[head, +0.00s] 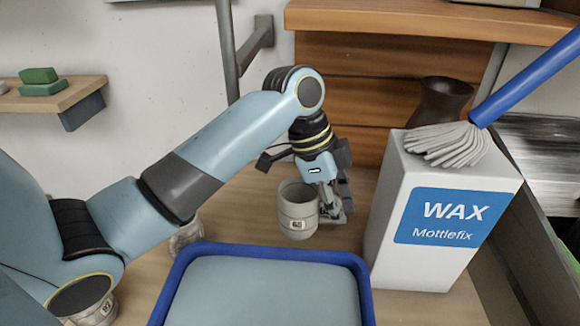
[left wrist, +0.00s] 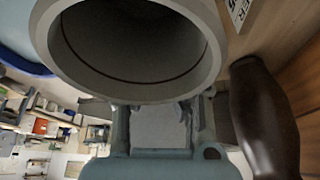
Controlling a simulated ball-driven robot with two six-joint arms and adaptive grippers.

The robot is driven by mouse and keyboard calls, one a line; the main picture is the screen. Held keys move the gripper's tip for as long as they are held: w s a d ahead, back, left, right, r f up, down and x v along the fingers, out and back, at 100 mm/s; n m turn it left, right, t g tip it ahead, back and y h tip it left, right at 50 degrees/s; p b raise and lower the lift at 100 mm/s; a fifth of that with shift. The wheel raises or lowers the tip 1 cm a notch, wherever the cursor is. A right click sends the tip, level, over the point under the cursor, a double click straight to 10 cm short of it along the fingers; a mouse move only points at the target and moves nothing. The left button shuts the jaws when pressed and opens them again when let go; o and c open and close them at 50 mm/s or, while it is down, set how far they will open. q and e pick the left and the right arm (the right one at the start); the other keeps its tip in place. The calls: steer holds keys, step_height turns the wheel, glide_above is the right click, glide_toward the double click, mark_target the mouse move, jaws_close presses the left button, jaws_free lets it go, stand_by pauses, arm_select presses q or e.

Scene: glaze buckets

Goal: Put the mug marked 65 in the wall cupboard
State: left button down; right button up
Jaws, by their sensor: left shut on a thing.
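A grey mug (head: 298,212) with a small number label stands out in the middle of the head view. The label looks like 65 or 68; I cannot read it surely. My left gripper (head: 333,200) is shut on this mug from its right side, behind the blue tray. The mug looks upright, and I cannot tell whether it is clear of the table. In the left wrist view the mug's rim (left wrist: 212,62) and dark, empty-looking inside fill the upper part. I cannot make out a wall cupboard for sure. My right gripper is not in view.
A blue-rimmed tray (head: 265,252) stands in front. A white WAX box (head: 415,255) with a mop head (head: 447,144) on top is at right. A brown vase (head: 440,100) is behind it. Another labelled vessel (head: 97,313) is at lower left. A shelf (head: 50,98) holds green blocks.

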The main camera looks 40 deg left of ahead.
arm_select(q)
step_height(320, 180, down, 10)
steer(key=shift+r+p, duration=0.1)
steer(key=shift+p, duration=0.3)
steer(key=c, duration=1.3)
jaws_free()
steer(key=shift+c, duration=0.2)
